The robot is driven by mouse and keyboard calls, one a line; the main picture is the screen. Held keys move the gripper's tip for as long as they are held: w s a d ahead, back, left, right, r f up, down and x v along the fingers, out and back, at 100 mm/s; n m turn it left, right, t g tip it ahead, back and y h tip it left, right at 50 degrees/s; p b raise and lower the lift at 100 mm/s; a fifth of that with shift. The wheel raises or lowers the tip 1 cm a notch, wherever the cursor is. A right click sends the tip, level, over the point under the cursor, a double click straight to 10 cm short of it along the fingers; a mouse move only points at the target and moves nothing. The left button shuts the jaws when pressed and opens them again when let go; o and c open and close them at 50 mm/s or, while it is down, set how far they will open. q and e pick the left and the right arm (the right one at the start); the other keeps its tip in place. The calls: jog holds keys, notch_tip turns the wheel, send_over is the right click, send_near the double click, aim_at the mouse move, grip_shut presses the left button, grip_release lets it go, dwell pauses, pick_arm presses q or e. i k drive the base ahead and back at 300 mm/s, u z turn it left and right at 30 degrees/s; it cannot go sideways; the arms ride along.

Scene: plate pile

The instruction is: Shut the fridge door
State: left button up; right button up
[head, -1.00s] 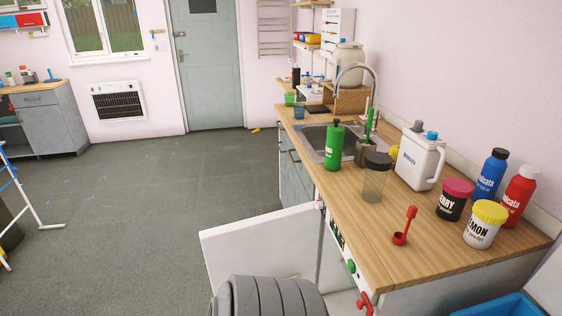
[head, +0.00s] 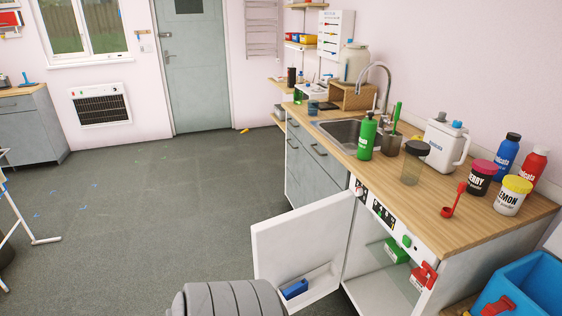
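The white fridge door (head: 290,237) stands open in the head view, swung out to the left from under the counter. A blue item (head: 295,289) lies in the shelf on its inner side. The fridge interior (head: 375,290) shows, with green boxes (head: 397,249) and a red box (head: 421,278) inside. The door's lower edge is partly hidden. Neither of my grippers is in view.
The wooden counter (head: 450,205) above holds jars, bottles, a jug (head: 446,143) and a red scoop (head: 455,200). A blue crate (head: 525,285) stands at the lower right. Grey floor (head: 150,200) left of the door is clear. A white stand (head: 25,225) is at far left.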

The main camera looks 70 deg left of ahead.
aim_at(309, 241)
jog(key=u, duration=3.45)
jog(key=i, duration=3.5)
jog(key=z, duration=3.95)
jog(key=i, duration=0.45)
jog(key=z, duration=1)
